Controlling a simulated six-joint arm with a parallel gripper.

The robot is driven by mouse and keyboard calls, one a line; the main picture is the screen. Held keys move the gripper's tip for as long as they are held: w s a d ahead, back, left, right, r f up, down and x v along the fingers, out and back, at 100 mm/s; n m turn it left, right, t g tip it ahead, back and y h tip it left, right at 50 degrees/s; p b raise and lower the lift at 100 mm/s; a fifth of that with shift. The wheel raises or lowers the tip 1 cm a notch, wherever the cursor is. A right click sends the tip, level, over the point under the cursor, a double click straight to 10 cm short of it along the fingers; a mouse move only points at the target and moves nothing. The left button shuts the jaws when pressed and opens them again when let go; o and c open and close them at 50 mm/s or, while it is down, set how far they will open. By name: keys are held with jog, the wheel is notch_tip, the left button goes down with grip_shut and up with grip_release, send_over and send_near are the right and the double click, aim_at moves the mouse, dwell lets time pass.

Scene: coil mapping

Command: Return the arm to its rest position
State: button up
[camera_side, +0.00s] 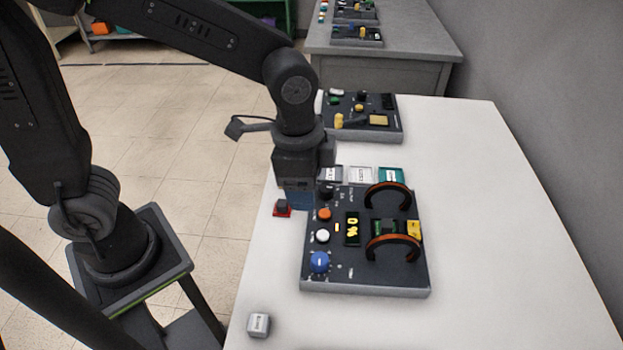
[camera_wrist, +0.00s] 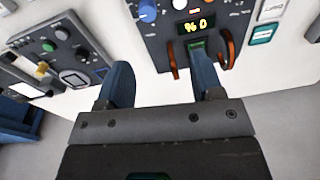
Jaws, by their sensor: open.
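My gripper (camera_side: 300,198) hangs above the white table by the upper left corner of the coil panel in the side view. In the wrist view its two blue fingers (camera_wrist: 162,82) are apart, with nothing between them. The coil panel (camera_side: 345,277) is dark and carries two copper coil arches, a blue knob (camera_side: 319,262), white and orange buttons and a lit yellow display (camera_side: 352,229). A small dark and yellow piece (camera_side: 413,230) sits by the coils. The panel also shows at the top of the wrist view (camera_wrist: 165,28). My gripper partly hides the panel's corner in the side view.
A small grey cube (camera_side: 258,324) lies at the table's near left. A red block (camera_side: 282,211) sits at the left edge. White and teal labelled pieces (camera_side: 390,174) lie behind the panel. A second dark panel (camera_side: 385,133) stands farther back. The table's right side is clear.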

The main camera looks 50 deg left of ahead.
jog(key=s+a+r+n+t, duration=0.2)
jog(key=s+a+r+n, duration=0.2)
jog(key=a+n, duration=0.1)
jog(key=s+a+r+n+t, duration=0.2)
jog(key=s+a+r+n, duration=0.1)
jog(key=a, duration=0.4)
jog(key=shift+s+r+n+t, duration=0.35)
jog(key=shift+s+n, duration=0.15)
jog(key=shift+n, duration=0.4)
dwell(1.6)
